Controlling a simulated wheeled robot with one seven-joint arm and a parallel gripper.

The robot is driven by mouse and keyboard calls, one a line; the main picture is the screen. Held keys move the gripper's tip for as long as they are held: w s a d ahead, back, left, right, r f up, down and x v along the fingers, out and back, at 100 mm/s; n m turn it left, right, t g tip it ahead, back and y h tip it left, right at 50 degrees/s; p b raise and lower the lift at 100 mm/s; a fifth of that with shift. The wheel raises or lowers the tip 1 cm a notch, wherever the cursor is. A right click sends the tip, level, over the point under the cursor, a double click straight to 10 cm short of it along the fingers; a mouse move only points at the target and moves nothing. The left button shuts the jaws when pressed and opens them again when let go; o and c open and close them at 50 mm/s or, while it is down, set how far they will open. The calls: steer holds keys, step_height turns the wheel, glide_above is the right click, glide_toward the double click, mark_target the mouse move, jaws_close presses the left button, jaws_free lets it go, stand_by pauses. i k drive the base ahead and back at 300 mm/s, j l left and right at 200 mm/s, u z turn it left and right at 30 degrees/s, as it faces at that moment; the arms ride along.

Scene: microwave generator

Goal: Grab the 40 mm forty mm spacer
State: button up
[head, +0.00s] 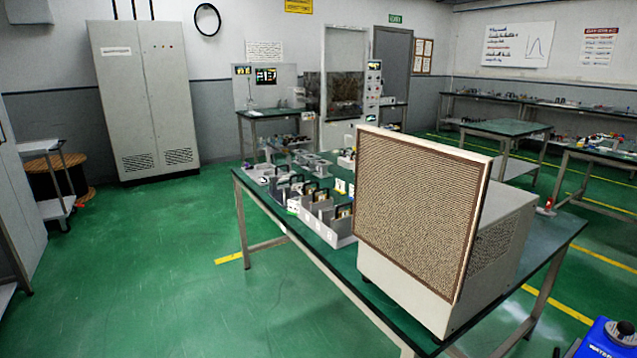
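I cannot make out the 40 mm spacer by its label or size. Small parts stand on the long green-topped table (290,225) in the middle. Among them is a row of grey holders with dark upright frames (318,207) near its left edge. Smaller grey and white pieces (300,162) lie farther back on the same table. Any part behind the large cabinet is hidden. My gripper is not in view.
A large beige cabinet with a brown mesh front (415,215) fills the table's near end. A grey locker (145,100) and a cable drum (60,175) stand at the left. Other benches (505,128) stand behind. Green floor (150,270) is clear left of the table.

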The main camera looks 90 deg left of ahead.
mark_target(273, 179)
steer(key=u, duration=3.35)
steer(key=i+j+z, duration=0.15)
steer(key=i+j, duration=0.15)
steer(key=i+j+z, duration=0.1)
steer(key=i+j, duration=0.3)
steer(key=i+j+z, duration=0.15)
steer(key=i+j, duration=0.25)
steer(key=i+j+z, duration=0.15)
steer(key=i+j, duration=0.2)
steer(key=i+j+z, duration=0.1)
steer(key=i+j, duration=0.2)
steer(key=j, duration=0.2)
steer(key=i+j+z, duration=0.15)
steer(key=i+j, duration=0.15)
steer(key=j, duration=0.2)
steer(key=i+j+z, duration=0.15)
steer(key=j, duration=0.4)
steer(key=i+j+z, duration=0.1)
steer(key=i+j, duration=0.25)
steer(key=j, duration=0.2)
